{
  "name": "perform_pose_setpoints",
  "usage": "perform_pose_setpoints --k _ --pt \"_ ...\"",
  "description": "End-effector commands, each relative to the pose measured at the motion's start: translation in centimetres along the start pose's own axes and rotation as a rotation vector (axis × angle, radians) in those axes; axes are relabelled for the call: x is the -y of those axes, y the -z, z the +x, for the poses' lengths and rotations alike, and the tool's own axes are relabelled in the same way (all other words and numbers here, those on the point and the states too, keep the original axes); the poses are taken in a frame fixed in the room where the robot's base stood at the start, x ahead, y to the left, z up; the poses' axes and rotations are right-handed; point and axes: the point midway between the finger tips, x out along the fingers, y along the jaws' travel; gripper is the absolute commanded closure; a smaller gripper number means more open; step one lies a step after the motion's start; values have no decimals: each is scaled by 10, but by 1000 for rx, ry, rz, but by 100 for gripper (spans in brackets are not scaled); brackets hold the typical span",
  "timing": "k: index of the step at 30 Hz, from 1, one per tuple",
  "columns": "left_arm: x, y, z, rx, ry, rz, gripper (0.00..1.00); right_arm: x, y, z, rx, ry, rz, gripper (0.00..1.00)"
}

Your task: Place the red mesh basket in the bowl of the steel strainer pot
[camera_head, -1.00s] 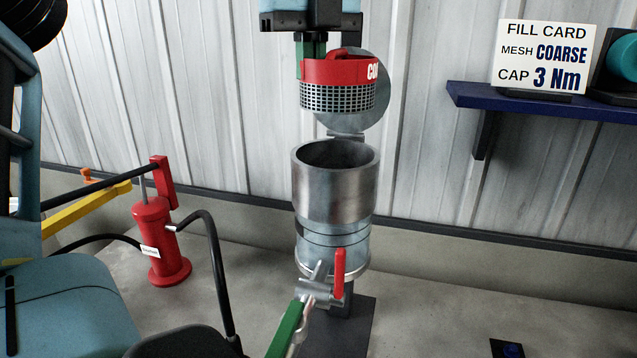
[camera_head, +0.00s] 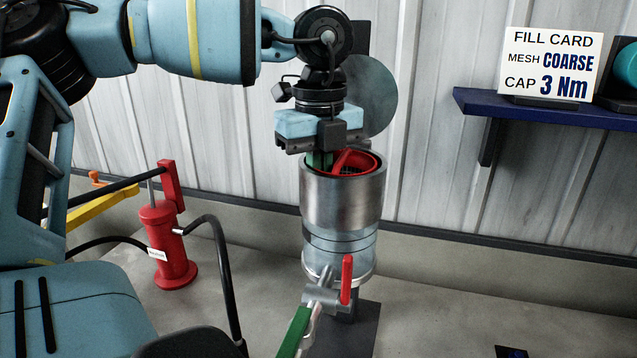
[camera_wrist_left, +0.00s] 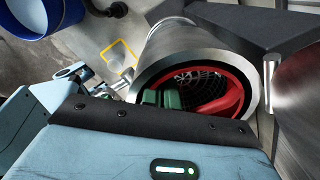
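The steel strainer pot (camera_head: 343,205) stands upright on its post; its open mouth also shows in the wrist view (camera_wrist_left: 180,45). The red mesh basket (camera_head: 368,162) is inside the mouth, with its red rim slightly below the pot's rim. Its red handle shows in the wrist view (camera_wrist_left: 225,102), with dark mesh behind it. My left gripper (camera_head: 320,160) points down into the mouth from above. Its green fingers (camera_wrist_left: 161,98) are close together at the handle's left end and appear shut on the basket; the contact is partly hidden. My right gripper is not in view.
A round steel lid (camera_head: 372,95) stands up behind the pot. A red valve lever (camera_head: 347,278) and a green bar (camera_head: 294,333) are at its lower front. A red pump (camera_head: 165,245) stands left. A blue shelf (camera_head: 560,108) holds the fill card (camera_head: 548,65).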

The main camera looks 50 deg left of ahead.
Motion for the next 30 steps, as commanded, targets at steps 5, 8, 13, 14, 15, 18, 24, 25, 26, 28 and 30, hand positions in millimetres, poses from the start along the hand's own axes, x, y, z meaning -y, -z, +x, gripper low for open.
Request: perform_pose_setpoints --k 5,8,13,14,15,18,24,25,26,28,30 --pt "0 0 8 1 2 1 100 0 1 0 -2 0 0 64" --pt "0 0 8 1 2 1 100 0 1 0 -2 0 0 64" --pt "0 0 10 1 1 1 100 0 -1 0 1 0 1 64" --pt "0 0 11 1 0 1 100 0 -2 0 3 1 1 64" --pt "0 0 13 1 0 1 100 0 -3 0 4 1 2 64" --pt "0 0 12 1 0 1 89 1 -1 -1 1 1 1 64" --pt "0 0 11 1 1 1 89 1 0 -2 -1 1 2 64" --pt "0 0 11 1 1 1 89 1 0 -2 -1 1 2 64" --pt "0 0 10 1 1 1 89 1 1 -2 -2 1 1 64" --pt "0 0 6 1 3 1 89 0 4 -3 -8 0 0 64" --pt "1 0 1 3 4 0 89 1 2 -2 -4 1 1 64"
